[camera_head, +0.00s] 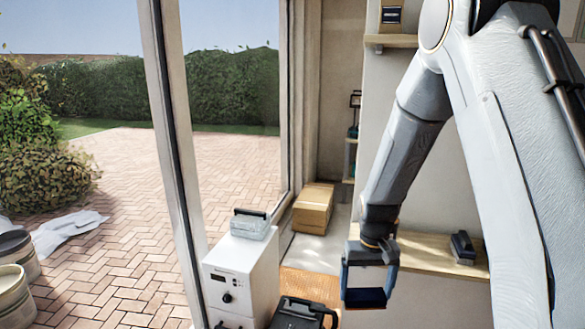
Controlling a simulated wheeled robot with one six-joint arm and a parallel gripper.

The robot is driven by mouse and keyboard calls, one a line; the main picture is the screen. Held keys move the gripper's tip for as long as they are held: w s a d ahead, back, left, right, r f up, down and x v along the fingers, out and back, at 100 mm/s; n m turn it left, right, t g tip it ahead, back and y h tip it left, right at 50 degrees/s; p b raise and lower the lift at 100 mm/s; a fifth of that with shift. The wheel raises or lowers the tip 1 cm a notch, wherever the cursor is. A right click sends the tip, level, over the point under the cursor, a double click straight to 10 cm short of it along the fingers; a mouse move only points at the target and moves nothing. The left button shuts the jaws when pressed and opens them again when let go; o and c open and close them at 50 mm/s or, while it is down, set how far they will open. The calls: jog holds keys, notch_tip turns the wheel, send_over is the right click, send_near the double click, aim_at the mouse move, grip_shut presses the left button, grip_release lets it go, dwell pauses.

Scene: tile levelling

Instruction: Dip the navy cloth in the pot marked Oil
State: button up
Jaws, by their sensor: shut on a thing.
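My gripper (368,290) hangs down at the right of the middle, in front of a wooden shelf. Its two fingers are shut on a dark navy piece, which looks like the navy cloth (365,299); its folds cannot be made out. Two pots, one dark-topped (14,250) and one cream (14,296), stand at the lower left and are cut off by the picture's edge. No marking can be read on either, so I cannot tell which one is Oil. My gripper is well apart from both.
A glass door frame (172,150) stands between my gripper and the pots. A white cabinet (238,283) carries a grey case (250,224). A black case (303,313), a cardboard box (313,207) and the wooden shelf (425,255) are near. The brick paving (125,220) is largely clear.

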aim_at(372, 304)
jog(key=shift+s+r+p, duration=0.25)
jog(key=shift+s+p, duration=0.25)
jog(key=shift+s, duration=0.5)
jog(key=shift+s+r+p, duration=0.2)
jog(key=shift+s+p, duration=0.3)
jog(key=shift+s, duration=0.55)
jog(key=shift+s+r+p, duration=0.25)
jog(key=shift+s+p, duration=0.25)
jog(key=shift+s, duration=0.5)
jog(key=shift+s+r, duration=0.2)
jog(key=shift+s, duration=1.05)
jog(key=shift+s+r, duration=0.2)
jog(key=shift+s, duration=1)
